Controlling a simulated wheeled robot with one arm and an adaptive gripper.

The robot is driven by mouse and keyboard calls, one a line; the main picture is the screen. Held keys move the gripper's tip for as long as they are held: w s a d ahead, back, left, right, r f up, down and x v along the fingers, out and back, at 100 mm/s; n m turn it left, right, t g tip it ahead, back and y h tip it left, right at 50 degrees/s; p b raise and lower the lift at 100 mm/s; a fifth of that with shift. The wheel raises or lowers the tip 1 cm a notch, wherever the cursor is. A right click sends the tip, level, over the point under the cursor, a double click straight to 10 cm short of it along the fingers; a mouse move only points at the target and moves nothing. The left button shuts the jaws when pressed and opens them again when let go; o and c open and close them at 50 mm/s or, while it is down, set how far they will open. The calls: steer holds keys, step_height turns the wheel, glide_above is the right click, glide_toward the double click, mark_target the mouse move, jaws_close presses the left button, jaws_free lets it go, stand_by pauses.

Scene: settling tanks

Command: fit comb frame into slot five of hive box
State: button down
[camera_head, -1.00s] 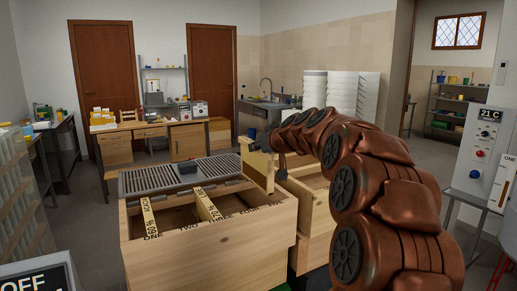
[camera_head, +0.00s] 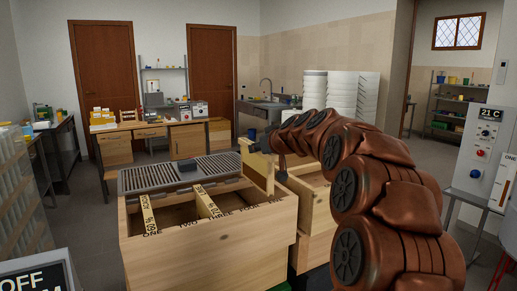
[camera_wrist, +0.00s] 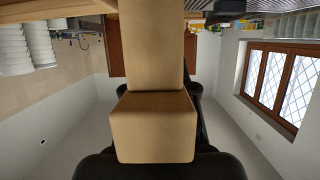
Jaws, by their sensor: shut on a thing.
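The hive box (camera_head: 215,248) is an open pale wooden box in front of me, with slot words lettered along its near rim. Two frames with lettered yellowish top bars hang in it, one (camera_head: 148,214) by ONE and one (camera_head: 208,203) near the middle. My gripper (camera_head: 267,141) is shut on a pale wooden comb frame (camera_head: 258,166) above the box's right end. The held frame's lower part is hidden behind or within the box; I cannot tell if it touches. In the wrist view the frame (camera_wrist: 153,125) fills the middle between dark fingers.
A second wooden box (camera_head: 312,205) stands close on the right, under my arm. An OFF panel (camera_head: 38,280) is at the near left. A control cabinet (camera_head: 481,150) is at right.

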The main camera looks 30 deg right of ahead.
mark_target(259, 189)
steer(key=shift+f+b, duration=6.35)
steer(key=shift+f, duration=0.7)
steer(key=c, duration=0.8)
jaws_free()
steer(key=shift+c, duration=0.2)
steer(key=shift+s, duration=0.15)
